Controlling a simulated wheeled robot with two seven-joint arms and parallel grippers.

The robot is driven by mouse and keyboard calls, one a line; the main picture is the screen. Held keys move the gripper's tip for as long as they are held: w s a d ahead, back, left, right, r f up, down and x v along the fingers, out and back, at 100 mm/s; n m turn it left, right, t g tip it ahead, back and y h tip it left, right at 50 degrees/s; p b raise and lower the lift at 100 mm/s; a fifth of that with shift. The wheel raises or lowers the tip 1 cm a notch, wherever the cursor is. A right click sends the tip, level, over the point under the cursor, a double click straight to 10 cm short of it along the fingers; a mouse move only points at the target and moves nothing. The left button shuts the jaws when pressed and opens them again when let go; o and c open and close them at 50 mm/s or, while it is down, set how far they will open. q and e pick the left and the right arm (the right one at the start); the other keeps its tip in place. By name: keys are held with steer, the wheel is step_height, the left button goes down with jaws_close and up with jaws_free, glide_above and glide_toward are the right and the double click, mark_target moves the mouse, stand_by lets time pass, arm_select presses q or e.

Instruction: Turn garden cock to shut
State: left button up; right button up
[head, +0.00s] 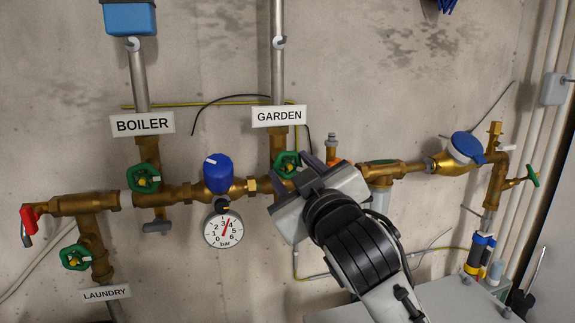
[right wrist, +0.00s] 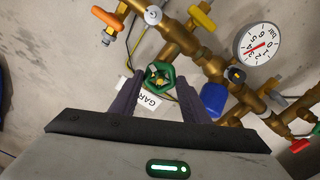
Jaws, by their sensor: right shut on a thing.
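The garden cock is a green handwheel (head: 286,164) on the brass pipe below the GARDEN sign (head: 279,116). It also shows in the right wrist view as a green wheel (right wrist: 160,84) with a brass centre. My right gripper (head: 294,163) is at the wheel, with its dark purple fingers one on each side of it. In the right wrist view the right gripper (right wrist: 160,75) is shut on the green wheel. In the head view, the gripper body hides part of the pipe to the right of the wheel. My left gripper is not in view.
The boiler cock (head: 143,178), the blue-capped valve (head: 218,173) and the pressure gauge (head: 224,231) sit left along the brass pipe. A laundry cock (head: 76,257) is lower left. A blue-lidded water meter (head: 467,147) is at right. A grey box top (head: 450,302) lies below.

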steer(key=m+p, duration=0.1)
steer(key=m, duration=0.3)
steer(key=shift+m, duration=0.3)
steer(key=shift+m, duration=0.3)
steer(key=m, duration=0.3)
steer(key=shift+m, duration=0.4)
steer(key=m, duration=0.3)
steer(key=shift+s+a, duration=0.15)
steer(key=shift+a, duration=0.15)
steer(key=shift+d+f+m, duration=0.1)
steer(key=shift+m, duration=0.8)
